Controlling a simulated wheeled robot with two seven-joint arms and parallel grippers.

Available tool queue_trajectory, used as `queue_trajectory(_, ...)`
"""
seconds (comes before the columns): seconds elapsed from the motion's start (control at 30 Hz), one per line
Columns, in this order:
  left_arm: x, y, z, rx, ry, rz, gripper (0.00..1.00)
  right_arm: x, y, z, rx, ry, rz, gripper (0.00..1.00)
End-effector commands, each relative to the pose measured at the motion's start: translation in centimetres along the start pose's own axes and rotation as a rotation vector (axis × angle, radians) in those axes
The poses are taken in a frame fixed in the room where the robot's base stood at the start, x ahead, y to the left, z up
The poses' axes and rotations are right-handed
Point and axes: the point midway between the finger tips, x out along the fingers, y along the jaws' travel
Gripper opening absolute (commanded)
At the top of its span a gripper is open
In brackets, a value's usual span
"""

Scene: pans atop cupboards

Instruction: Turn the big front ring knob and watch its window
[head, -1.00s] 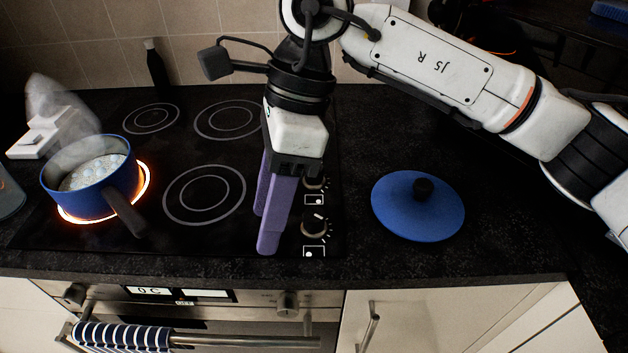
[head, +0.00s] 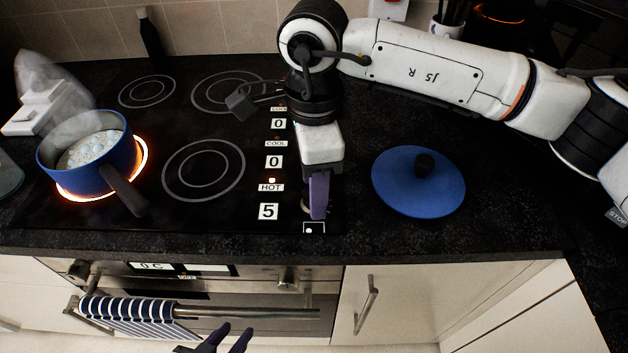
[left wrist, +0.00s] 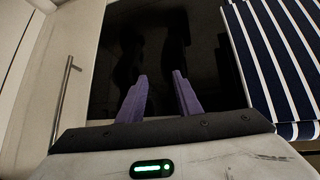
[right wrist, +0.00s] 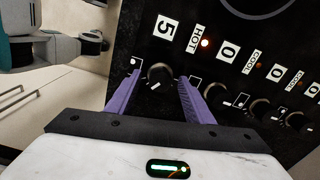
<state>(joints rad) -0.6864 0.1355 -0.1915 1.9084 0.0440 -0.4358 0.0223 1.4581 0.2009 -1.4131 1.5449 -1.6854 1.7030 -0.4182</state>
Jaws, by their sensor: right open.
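The front ring knob (right wrist: 159,74) is a dark dial at the front end of the knob column, beside its small square symbol. Its window reads 5 (head: 268,211), with a HOT label and a lit red lamp; it also shows in the right wrist view (right wrist: 163,28). My right gripper (right wrist: 159,76) is open, its purple fingers to either side of the knob with gaps visible; I cannot tell whether they touch it. In the head view this hand mostly hides the knobs. My left gripper (head: 226,340) is open and empty, low before the oven door.
A blue pan (head: 108,170) with bubbling, steaming contents stands on the glowing front left ring. A blue lid (head: 418,182) lies on the worktop right of the hob. A striped towel (head: 128,312) hangs on the oven rail.

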Motion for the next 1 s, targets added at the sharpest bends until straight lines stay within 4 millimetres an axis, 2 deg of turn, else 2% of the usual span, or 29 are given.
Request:
queue_trajectory(0.27, 0.0, 0.0, 0.0, 0.000, 0.000, 0.000, 0.32, 0.2, 0.0, 0.0, 0.000, -0.001, -0.001, 0.47)
queue_trajectory(0.53, 0.0, 0.0, 0.0, 0.000, 0.000, -0.001, 0.32, 0.2, 0.0, 0.0, 0.000, -0.001, -0.001, 0.06)
queue_trajectory(0.77, 0.2, -0.1, 0.2, 0.000, 0.000, -0.001, 0.32, 0.3, 0.0, 0.0, -0.016, -0.001, -0.001, 0.06)
queue_trajectory(1.0, 1.3, -0.2, 1.2, 0.000, 0.001, -0.001, 0.32, 0.5, -0.1, 0.0, -0.118, 0.000, -0.002, 0.06)
